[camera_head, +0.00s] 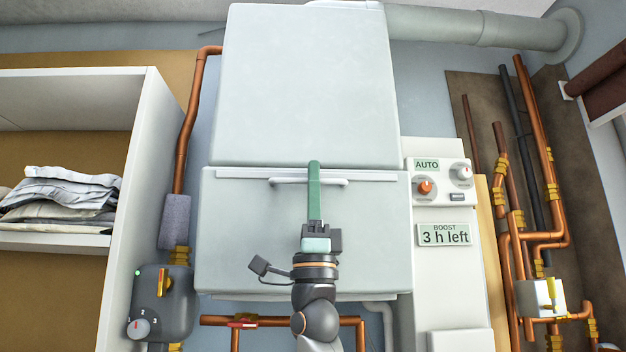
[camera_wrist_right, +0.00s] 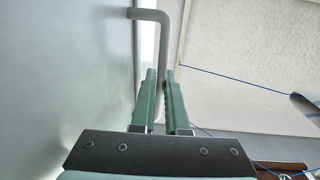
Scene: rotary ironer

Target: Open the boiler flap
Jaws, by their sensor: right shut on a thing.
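The boiler (camera_head: 305,85) is a large pale grey-white box in the middle of the head view. Its flap (camera_head: 245,235) is the lower front panel, with a pale strip along its top edge; I cannot tell whether it stands slightly ajar. A grey bar handle (camera_head: 286,181) runs across near the top of the flap. My right gripper (camera_head: 314,170) reaches up in front of the flap, its green fingers across the handle. In the right wrist view the fingers (camera_wrist_right: 160,80) are shut around the handle bar (camera_wrist_right: 163,45). My left gripper is not in view.
A control panel (camera_head: 441,182) with dials and a "3 h left" display (camera_head: 444,235) stand right of the flap. Copper pipes (camera_head: 550,190) line the right wall. A shelf with folded cloths (camera_head: 60,195) and a grey valve unit (camera_head: 165,300) are at left.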

